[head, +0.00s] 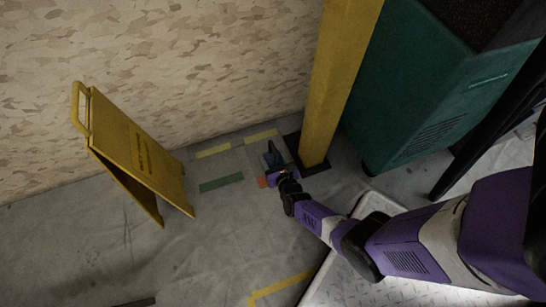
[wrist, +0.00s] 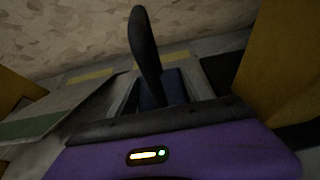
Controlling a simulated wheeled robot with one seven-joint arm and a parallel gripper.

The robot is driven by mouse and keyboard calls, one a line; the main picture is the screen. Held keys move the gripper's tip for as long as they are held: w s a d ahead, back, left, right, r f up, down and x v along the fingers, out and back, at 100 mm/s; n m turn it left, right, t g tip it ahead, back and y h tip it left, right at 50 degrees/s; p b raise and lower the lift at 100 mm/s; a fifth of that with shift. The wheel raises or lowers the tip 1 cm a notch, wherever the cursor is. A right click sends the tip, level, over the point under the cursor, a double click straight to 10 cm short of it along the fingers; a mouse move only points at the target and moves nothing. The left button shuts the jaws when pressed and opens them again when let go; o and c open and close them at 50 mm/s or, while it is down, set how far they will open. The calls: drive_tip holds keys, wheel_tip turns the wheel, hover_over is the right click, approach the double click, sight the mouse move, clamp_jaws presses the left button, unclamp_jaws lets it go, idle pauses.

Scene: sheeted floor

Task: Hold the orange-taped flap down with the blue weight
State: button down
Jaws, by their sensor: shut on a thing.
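The blue weight (head: 273,155), dark blue with an upright loop handle, is at the tip of my gripper (head: 281,172), near the foot of the yellow post. In the wrist view its dark handle (wrist: 146,50) rises above the gripper's dark front edge, with the blue body (wrist: 165,88) behind it. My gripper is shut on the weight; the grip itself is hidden. The orange tape (head: 262,182) shows as a small patch just left of my gripper. The grey flap (wrist: 88,108) shows left of the weight with a slanting edge. I cannot tell whether the weight touches it.
Green tape (head: 221,182) and yellow tape strips (head: 213,150) mark the sheet on the left. A yellow post (head: 338,85) stands close on the right, with a green machine (head: 430,90) beyond it. A yellow folding sign (head: 135,150) stands left. Floor between is clear.

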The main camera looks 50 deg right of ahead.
drive_tip(key=shift+d+f, duration=0.2)
drive_tip(key=shift+f, duration=0.3)
idle(1.2)
drive_tip(key=c, duration=0.5)
unclamp_jaws()
drive_tip(key=shift+o, duration=0.7)
drive_tip(key=shift+s+f, duration=0.2)
drive_tip(key=shift+f, duration=0.05)
drive_tip(key=p+v, duration=0.1)
drive_tip(key=v, duration=0.1)
drive_tip(key=p+v, duration=0.3)
drive_tip(key=v, duration=0.2)
drive_tip(key=shift+w+r+p, duration=0.25)
drive_tip(key=shift+p, duration=0.15)
drive_tip(key=shift+s+a, duration=0.25)
drive_tip(key=shift+s, duration=0.1)
